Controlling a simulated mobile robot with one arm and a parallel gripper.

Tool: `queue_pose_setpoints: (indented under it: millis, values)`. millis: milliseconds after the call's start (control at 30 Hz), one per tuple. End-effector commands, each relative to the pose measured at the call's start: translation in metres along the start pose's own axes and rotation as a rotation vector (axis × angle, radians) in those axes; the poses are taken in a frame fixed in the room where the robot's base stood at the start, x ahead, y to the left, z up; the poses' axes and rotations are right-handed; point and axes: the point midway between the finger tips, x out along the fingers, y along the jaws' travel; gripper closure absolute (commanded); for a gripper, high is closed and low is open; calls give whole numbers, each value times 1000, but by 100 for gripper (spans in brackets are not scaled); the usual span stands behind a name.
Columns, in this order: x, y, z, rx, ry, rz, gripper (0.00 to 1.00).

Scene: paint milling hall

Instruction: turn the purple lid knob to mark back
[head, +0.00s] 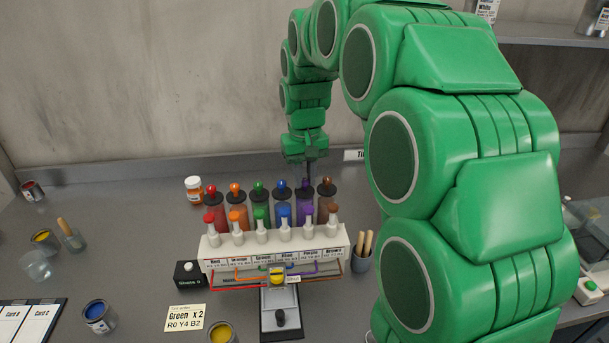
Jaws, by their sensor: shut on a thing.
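A white dispenser rack (213,243) stands mid-bench with a row of coloured canisters behind it and white labels on its front. The purple canister (304,214), with a dark lid, is second from the right, between the blue canister (281,206) and the brown canister (326,203). My gripper (312,183) comes down from above onto the purple lid and is shut on its knob. The fingers hide most of the knob, and its marks and pointing direction are too small to tell.
An orange-labelled jar (194,189) stands left of the canisters. A black box with a white button (188,268) and a cup of wooden handles (362,257) flank the rack. Open paint tins, including a blue one (98,315), stand at left. My green arm covers the right side.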

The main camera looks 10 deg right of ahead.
Motion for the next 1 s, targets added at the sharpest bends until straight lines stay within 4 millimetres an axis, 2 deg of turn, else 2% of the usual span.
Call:
queue_pose_setpoints:
  millis: [700,1000]
  values:
    - [-1,-1,-1,-679,5,2,100]
    - [-1,0,-1,-918,4,3,100]
